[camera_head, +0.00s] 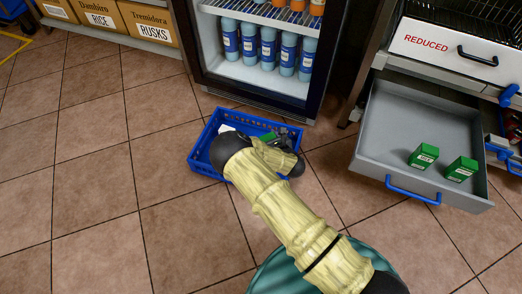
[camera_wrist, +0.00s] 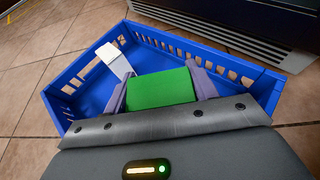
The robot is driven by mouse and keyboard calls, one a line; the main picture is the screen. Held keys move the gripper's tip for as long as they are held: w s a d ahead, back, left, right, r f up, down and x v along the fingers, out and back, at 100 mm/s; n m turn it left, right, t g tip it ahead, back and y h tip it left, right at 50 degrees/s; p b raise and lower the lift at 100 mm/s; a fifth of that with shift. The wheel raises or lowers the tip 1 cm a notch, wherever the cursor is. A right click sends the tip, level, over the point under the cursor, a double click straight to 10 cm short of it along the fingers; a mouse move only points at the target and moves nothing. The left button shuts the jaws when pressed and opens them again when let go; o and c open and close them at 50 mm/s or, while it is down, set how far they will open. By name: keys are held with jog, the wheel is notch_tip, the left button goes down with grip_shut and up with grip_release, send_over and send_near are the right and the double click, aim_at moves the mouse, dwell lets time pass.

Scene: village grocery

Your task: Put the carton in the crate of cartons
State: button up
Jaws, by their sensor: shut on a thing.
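A green carton (camera_wrist: 161,88) sits between the two grey fingers of my gripper (camera_wrist: 160,78), which is shut on it. In the head view, my gripper (camera_head: 282,140) is over the blue crate (camera_head: 203,168) on the floor, and my arm hides much of the crate. A bit of the held carton (camera_head: 268,137) shows there. The blue crate (camera_wrist: 92,100) surrounds the held carton in the wrist view. A white carton (camera_wrist: 115,61) lies in the crate, left of the held one. I cannot tell whether the held carton touches the crate's bottom.
Two green cartons (camera_head: 424,156) (camera_head: 461,169) stand in the open grey drawer (camera_head: 385,140) at right, under a REDUCED drawer (camera_head: 460,45). A bottle fridge (camera_head: 250,80) stands just behind the crate. RICE and RUSKS boxes (camera_head: 150,22) are at back left. The floor at left is clear.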

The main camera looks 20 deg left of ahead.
notch_tip(320, 180, down, 2)
jog(key=shift+d+f+b, duration=0.15)
jog(key=shift+b, duration=0.25)
notch_tip(320, 180, down, 4)
jog(key=b, duration=0.2)
jog(key=shift+b, duration=0.4)
jog(key=shift+r, duration=0.2)
jog(key=o, duration=1.1)
jog(key=shift+f, duration=0.1)
jog(key=shift+o, duration=0.2)
